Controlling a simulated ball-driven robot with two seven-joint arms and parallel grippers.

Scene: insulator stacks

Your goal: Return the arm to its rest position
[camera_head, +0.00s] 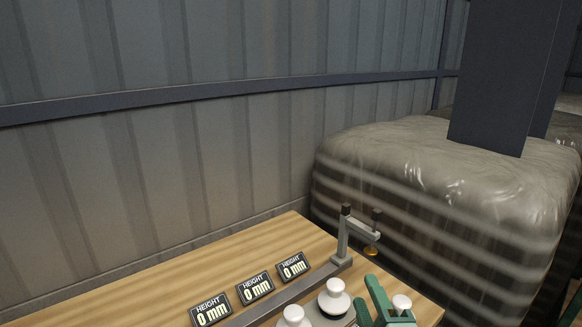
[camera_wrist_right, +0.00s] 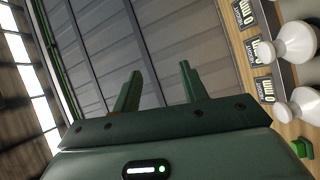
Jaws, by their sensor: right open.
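My right gripper (camera_head: 371,297), green, is low at the right of the table in the head view, among the white insulators. In the right wrist view its two fingers (camera_wrist_right: 160,86) stand apart with nothing between them. Two white pieces also show at the right edge of the wrist view (camera_wrist_right: 292,42). My left gripper is not in view.
The wooden table (camera_head: 290,232) carries several "0 mm" height displays (camera_head: 255,288) and a grey rail with a clamp-like post (camera_head: 345,238). A wrapped stack (camera_head: 400,165) stands behind it at the right, under a dark column (camera_head: 505,75). A corrugated wall (camera_head: 200,150) closes the back.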

